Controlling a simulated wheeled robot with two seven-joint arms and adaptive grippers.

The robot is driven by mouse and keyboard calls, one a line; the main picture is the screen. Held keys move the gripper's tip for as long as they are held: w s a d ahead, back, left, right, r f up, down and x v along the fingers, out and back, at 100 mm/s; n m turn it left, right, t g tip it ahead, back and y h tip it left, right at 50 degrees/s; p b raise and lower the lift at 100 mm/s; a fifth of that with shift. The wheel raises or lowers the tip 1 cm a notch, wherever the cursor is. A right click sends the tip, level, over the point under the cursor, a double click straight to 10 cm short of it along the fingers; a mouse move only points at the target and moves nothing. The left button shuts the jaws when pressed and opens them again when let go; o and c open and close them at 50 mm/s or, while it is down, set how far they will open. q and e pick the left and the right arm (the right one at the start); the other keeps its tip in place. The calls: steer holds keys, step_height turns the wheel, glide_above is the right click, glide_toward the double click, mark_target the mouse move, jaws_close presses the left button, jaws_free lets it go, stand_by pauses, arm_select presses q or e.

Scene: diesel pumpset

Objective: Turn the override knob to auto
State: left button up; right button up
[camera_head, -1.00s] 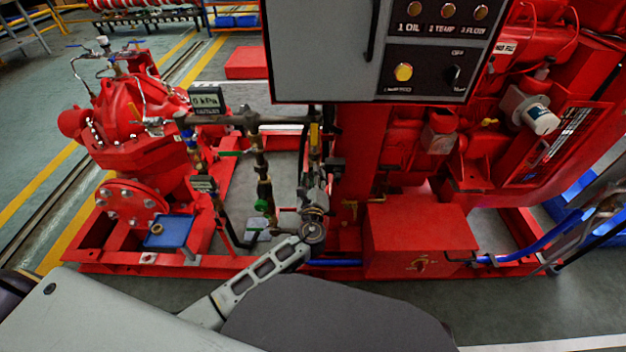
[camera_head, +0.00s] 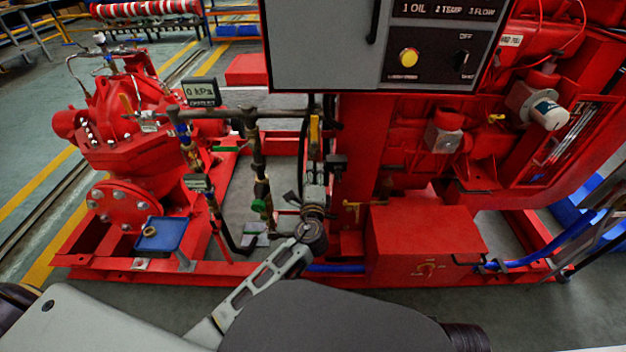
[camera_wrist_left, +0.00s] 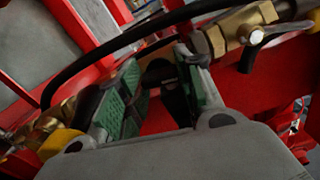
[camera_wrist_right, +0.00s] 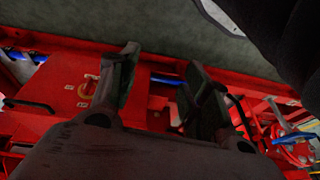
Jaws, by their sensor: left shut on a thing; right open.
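My left gripper (camera_head: 314,197) is at the pipework in the middle of the pumpset. In the left wrist view its green-padded fingers (camera_wrist_left: 160,72) close on a dark part that looks like the override knob (camera_wrist_left: 172,93). The fingers hide most of this knob, so its setting cannot be read. In the head view the wrist covers it. My right gripper shows only in the right wrist view (camera_wrist_right: 162,68), open and empty, with its fingers apart in front of the red base.
The grey control cabinet (camera_head: 322,45) hangs above, with a yellow button (camera_head: 408,58) and a black switch (camera_head: 461,60). A yellow-handled valve (camera_head: 315,130) and brass fittings (camera_wrist_left: 235,30) are close to my left gripper. A black hose (camera_wrist_left: 120,42) crosses behind its fingers. A red box (camera_head: 425,240) stands to the right.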

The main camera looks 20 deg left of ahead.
arm_select(q)
steer(key=shift+f+n+b, duration=0.1)
steer(key=shift+n+b, duration=0.45)
steer(key=shift+n, duration=0.35)
arm_select(e)
steer(key=shift+a+r+t, duration=0.15)
steer(key=shift+r+t, duration=0.15)
steer(key=shift+r, duration=0.75)
arm_select(q)
steer(key=o, duration=1)
arm_select(e)
steer(key=shift+s+r, duration=0.1)
steer(key=shift+r, duration=0.15)
arm_select(q)
steer(key=shift+r+m+p, duration=0.2)
steer(key=shift+m+p, duration=3.25)
steer(key=shift+m, duration=0.65)
steer(key=m+p, duration=0.3)
steer(key=m, duration=0.1)
steer(key=shift+m, duration=0.3)
steer(key=shift+m+p, duration=1.2)
steer(key=shift+m, duration=0.6)
arm_select(e)
step_height(320, 180, up, 12)
